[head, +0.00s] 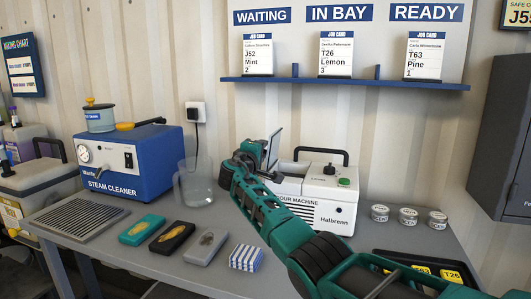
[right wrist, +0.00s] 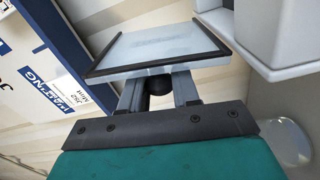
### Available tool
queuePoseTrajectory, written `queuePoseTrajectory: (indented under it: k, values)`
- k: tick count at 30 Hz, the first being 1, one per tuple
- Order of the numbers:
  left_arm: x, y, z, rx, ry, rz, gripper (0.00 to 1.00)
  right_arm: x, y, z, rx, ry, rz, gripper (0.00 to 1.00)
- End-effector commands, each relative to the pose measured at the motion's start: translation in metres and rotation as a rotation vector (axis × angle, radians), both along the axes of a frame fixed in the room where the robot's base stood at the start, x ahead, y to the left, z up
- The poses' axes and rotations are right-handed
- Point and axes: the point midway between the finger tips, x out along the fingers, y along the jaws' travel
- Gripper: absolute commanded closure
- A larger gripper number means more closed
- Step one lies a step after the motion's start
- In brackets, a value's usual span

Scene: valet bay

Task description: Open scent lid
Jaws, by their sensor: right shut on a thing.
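The white odour machine (head: 322,192), labelled Halbrenn, stands on the bench with a black carry handle, a dark knob and a green button on top. Its scent lid (head: 275,147) is a thin pale panel with a dark edge, standing steeply raised at the machine's left end. My right gripper (head: 262,170) is at the lid's lower part and is shut on it. In the right wrist view the lid (right wrist: 160,47) lies across the ends of the two fingers (right wrist: 158,85). My forearm hides part of the machine's front and left side. My left gripper is out of view.
A glass jug (head: 192,188) stands close left of my right gripper. The blue steam cleaner (head: 128,158) is further left. Several small tins (head: 409,216) and a black tray (head: 385,253) are at right.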

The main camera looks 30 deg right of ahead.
Motion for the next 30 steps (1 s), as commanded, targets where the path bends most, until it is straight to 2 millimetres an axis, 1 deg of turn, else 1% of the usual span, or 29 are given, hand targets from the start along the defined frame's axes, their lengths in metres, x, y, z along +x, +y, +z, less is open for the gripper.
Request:
queuePoseTrajectory:
  k: [6, 11, 27, 28, 30]
  values:
    - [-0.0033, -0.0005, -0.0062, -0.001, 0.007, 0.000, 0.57, 0.0055, 0.0052, -0.0040, -0.073, 0.087, 0.002, 1.00]
    - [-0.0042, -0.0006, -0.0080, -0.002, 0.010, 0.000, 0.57, 0.0073, 0.0068, -0.0057, -0.103, 0.124, 0.001, 1.00]
    - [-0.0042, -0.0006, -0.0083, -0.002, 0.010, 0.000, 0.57, 0.0084, 0.0080, -0.0059, -0.119, 0.140, 0.002, 1.00]
    - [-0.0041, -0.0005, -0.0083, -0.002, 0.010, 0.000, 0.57, 0.0084, 0.0080, -0.0059, -0.119, 0.140, 0.002, 0.68]
    - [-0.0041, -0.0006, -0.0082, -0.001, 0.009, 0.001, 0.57, 0.0083, 0.0079, -0.0059, -0.119, 0.140, 0.002, 0.62]
